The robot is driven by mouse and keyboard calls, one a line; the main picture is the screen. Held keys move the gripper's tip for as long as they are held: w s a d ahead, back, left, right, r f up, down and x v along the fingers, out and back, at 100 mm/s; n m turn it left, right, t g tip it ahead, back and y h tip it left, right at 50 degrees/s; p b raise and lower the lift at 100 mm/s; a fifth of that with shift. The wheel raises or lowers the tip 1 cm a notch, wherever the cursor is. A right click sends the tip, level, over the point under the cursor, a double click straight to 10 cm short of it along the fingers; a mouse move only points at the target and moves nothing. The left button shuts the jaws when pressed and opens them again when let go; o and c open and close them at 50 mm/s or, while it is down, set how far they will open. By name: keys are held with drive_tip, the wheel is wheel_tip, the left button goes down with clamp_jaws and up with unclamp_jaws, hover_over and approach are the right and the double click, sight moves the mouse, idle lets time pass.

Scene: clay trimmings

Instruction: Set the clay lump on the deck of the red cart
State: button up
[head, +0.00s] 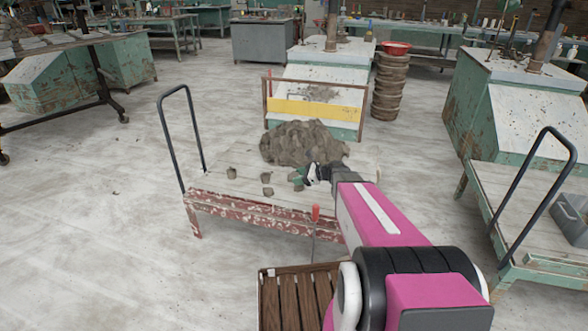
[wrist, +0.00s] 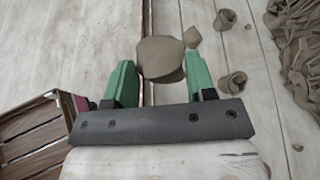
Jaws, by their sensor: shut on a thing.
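The red cart (head: 240,207) has a pale plank deck (head: 215,183) with flaking red paint along its side; the planks fill the right of the wrist view (wrist: 280,130). My gripper (head: 299,179), with green fingers, is over the deck. In the wrist view my gripper (wrist: 160,75) is shut on a brown clay lump (wrist: 160,57) between its fingertips. The lump overlaps the deck edge line there; its gap to the planks is hard to tell. In the head view the held lump (head: 298,187) is small and partly hidden by the fingers.
Several small clay lumps (head: 266,178) lie on the deck left of my gripper. A large clay heap (head: 300,143) covers the deck's back. A black handle (head: 165,130) rises at the left end. A slatted wooden crate (head: 290,300) stands in front. A green cart (head: 540,270) is at right.

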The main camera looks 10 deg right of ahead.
drive_tip(key=w+a+f+g, duration=0.1)
drive_tip(key=w+a+f, duration=0.25)
drive_tip(key=f, duration=0.45)
drive_tip(key=n, duration=0.1)
hover_over(314, 202)
drive_tip(key=s, duration=0.4)
drive_tip(key=f, duration=0.4)
drive_tip(key=a+f, duration=0.1)
drive_tip(key=f, duration=0.2)
drive_tip(key=shift+f, duration=0.1)
drive_tip(key=shift+d+f, duration=0.15)
drive_tip(key=shift+f, duration=1.9)
drive_tip(key=shift+f, duration=0.1)
drive_tip(key=o, duration=1)
